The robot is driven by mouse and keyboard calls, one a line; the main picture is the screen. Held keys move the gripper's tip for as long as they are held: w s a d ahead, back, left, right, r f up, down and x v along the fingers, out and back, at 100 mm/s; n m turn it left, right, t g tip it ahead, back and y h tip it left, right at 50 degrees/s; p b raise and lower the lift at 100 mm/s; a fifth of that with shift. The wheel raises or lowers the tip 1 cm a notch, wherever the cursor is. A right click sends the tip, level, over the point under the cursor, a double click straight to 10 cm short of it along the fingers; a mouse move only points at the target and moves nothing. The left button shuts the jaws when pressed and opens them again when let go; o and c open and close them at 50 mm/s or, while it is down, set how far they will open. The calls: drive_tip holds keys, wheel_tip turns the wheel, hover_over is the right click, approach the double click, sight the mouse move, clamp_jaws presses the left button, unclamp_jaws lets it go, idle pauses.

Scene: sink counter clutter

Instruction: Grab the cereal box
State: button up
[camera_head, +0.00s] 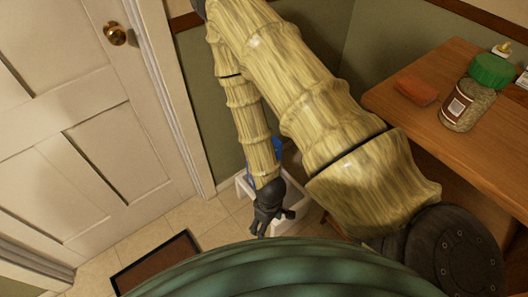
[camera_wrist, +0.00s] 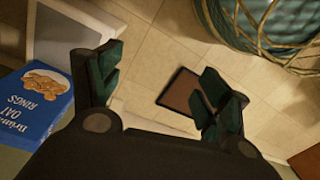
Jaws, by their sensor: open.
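The cereal box is blue with a picture of rings and "OAT RINGS" lettering. It is at the left edge of the wrist view (camera_wrist: 38,100), partly cut off. In the head view only a small blue patch (camera_head: 278,147) shows behind my arm, likely the same box. My gripper (camera_head: 276,222) hangs low beside a white stand or bin.
The white stand or bin (camera_head: 297,222) is partly hidden by my arm. A wooden counter (camera_head: 400,75) at right holds a green-lidded jar (camera_head: 468,105), a reddish block (camera_head: 416,91) and a bottle (camera_head: 501,51). A white door (camera_head: 85,120) stands at left; a brown mat (camera_head: 158,262) lies on the tiled floor.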

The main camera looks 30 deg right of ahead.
sight(278, 144)
drive_tip(key=w+d+f+n+b, duration=0.2)
drive_tip(key=w+f+n+b, duration=0.3)
drive_tip(key=w, duration=0.5)
drive_tip(key=w+d+r+n+h+b, duration=0.1)
drive_tip(key=w+d+r+n+b, duration=0.1)
drive_tip(key=w, duration=0.4)
drive_tip(key=w+d+r+n+h+b, duration=0.2)
drive_tip(key=w+d+n+b, duration=0.2)
drive_tip(key=w+d+b, duration=0.2)
drive_tip(key=w+d+r+n+h+b, duration=0.2)
drive_tip(key=w+d+b, duration=0.3)
drive_tip(key=w, duration=0.3)
drive_tip(key=shift+w+d+r+n, duration=0.1)
drive_tip(key=shift+w+d+n, duration=0.1)
drive_tip(key=shift+d+n, duration=0.55)
drive_tip(key=shift+d, duration=0.1)
drive_tip(key=b+x, duration=0.1)
drive_tip(key=x, duration=0.4)
drive_tip(key=shift+w, duration=0.15)
drive_tip(key=shift+w+b+x, duration=0.15)
drive_tip(key=shift+b+x, duration=0.55)
drive_tip(key=shift+x, duration=0.65)
drive_tip(key=shift+w+b+x, duration=0.15)
drive_tip(key=shift+b+x, duration=0.55)
drive_tip(key=shift+x, duration=0.65)
drive_tip(key=shift+f+p, duration=0.25)
drive_tip(key=shift+p, duration=0.15)
drive_tip(key=c, duration=1.7)
